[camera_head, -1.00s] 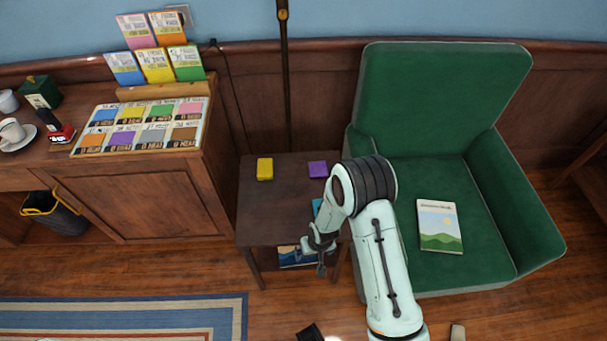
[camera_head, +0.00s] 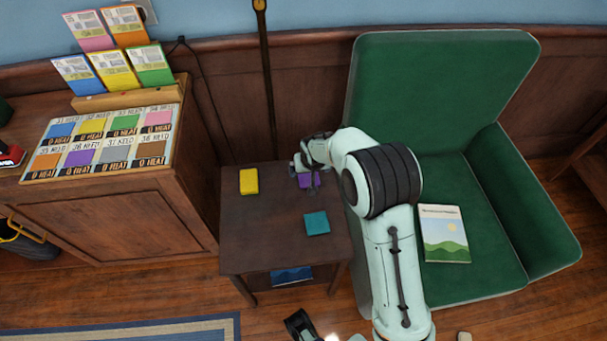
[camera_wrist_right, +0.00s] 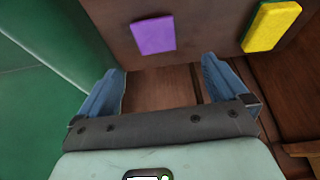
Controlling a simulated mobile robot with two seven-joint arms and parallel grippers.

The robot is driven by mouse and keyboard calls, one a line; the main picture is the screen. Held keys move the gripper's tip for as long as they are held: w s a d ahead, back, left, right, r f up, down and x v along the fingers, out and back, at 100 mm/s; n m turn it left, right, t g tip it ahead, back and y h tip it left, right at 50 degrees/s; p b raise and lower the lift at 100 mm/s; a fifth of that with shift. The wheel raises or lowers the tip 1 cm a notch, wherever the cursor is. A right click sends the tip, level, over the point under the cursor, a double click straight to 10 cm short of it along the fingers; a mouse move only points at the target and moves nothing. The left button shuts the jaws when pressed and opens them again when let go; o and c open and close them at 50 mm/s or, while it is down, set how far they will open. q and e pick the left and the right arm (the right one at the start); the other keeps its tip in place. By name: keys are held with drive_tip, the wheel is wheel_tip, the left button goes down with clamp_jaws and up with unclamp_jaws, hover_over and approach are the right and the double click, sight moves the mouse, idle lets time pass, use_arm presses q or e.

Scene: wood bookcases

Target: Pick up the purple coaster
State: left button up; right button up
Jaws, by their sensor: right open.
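The purple coaster (camera_head: 308,180) lies flat on the small dark wood side table (camera_head: 262,225), near its back right, partly hidden by my right gripper (camera_head: 307,183) in the head view. In the right wrist view the purple coaster (camera_wrist_right: 154,35) lies beyond the two blue fingertips, roughly in line with the gap between them. My right gripper (camera_wrist_right: 163,75) is open, with nothing between its fingers. It is above or beside the coaster; the exact height cannot be told.
A yellow block (camera_head: 249,181) and a teal coaster (camera_head: 316,223) also lie on the side table; the yellow block shows in the wrist view (camera_wrist_right: 270,26). A green armchair (camera_head: 420,110) with a book (camera_head: 443,233) stands right. A thin pole (camera_head: 266,80) rises behind the table.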

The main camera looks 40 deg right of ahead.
drive_tip(key=b, duration=0.1)
approach(309, 178)
drive_tip(key=shift+w+a+f, duration=0.1)
drive_tip(key=shift+f, duration=0.35)
drive_tip(key=shift+w+a+f, duration=0.1)
drive_tip(key=shift+f, duration=0.3)
drive_tip(key=shift+w+d+f, duration=0.1)
drive_tip(key=shift+w+f, duration=0.15)
drive_tip(key=shift+f, duration=0.2)
drive_tip(key=x, duration=0.2)
drive_tip(key=b+x, duration=0.1)
drive_tip(key=x, duration=0.2)
drive_tip(key=shift+d+f, duration=0.1)
drive_tip(key=shift+d, duration=0.2)
use_arm(q)
drive_tip(key=shift+t, duration=0.6)
drive_tip(key=w+f, duration=0.1)
drive_tip(key=w+a+f, duration=0.1)
drive_tip(key=f, duration=0.1)
drive_tip(key=shift+w, duration=0.25)
use_arm(e)
drive_tip(key=c, duration=1)
drive_tip(key=shift+c, duration=0.2)
